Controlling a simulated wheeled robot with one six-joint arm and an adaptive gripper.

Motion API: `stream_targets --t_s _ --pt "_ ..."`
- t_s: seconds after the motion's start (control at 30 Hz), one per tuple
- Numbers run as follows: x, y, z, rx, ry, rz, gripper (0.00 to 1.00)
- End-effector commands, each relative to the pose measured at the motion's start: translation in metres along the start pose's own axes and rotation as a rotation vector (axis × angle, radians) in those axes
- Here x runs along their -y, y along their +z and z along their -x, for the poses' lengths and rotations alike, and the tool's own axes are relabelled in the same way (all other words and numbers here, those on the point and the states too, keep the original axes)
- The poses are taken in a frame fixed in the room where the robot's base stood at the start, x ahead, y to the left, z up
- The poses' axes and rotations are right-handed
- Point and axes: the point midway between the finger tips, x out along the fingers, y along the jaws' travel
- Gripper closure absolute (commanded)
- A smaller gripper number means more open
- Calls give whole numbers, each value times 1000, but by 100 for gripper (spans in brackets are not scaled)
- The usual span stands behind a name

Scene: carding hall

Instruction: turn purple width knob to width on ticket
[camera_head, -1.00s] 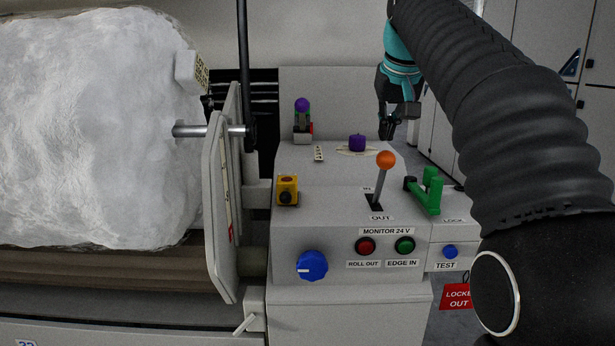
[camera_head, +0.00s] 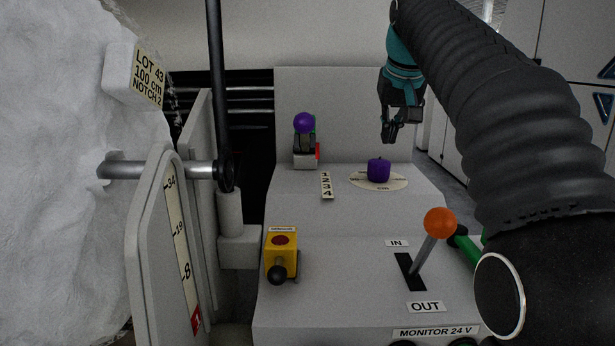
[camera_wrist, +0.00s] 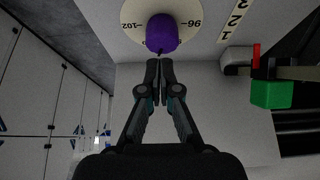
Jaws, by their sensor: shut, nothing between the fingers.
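The purple width knob (camera_head: 378,170) stands on a round cream dial (camera_head: 401,184) on top of the grey console. In the wrist view the knob (camera_wrist: 162,33) is just beyond my fingertips, and the dial (camera_wrist: 186,50) shows marks 102 and 96. My gripper (camera_head: 389,138) is shut and empty, above and a little to the right of the knob in the head view. It also shows in the wrist view (camera_wrist: 159,66), its fingers together. The ticket (camera_head: 148,75) by the white roll reads LOT 43, 100 cm, NOTCH 2.
A purple-topped lever (camera_head: 304,124) stands by a numbered strip (camera_head: 326,185) left of the knob. An orange-topped lever (camera_head: 438,223) and a yellow box with a red button (camera_head: 282,254) are nearer. A green block (camera_wrist: 272,94) shows in the wrist view.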

Motion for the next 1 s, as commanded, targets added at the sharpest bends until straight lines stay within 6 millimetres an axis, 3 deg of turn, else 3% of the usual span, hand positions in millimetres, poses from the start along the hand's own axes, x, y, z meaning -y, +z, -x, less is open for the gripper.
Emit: stream_targets --t_s 0.2,0.5,1.0 --pt "-2 15 -27 0 1 -2 100" --pt "0 28 -50 2 0 0 100" --pt "1 30 -54 1 -1 2 100"
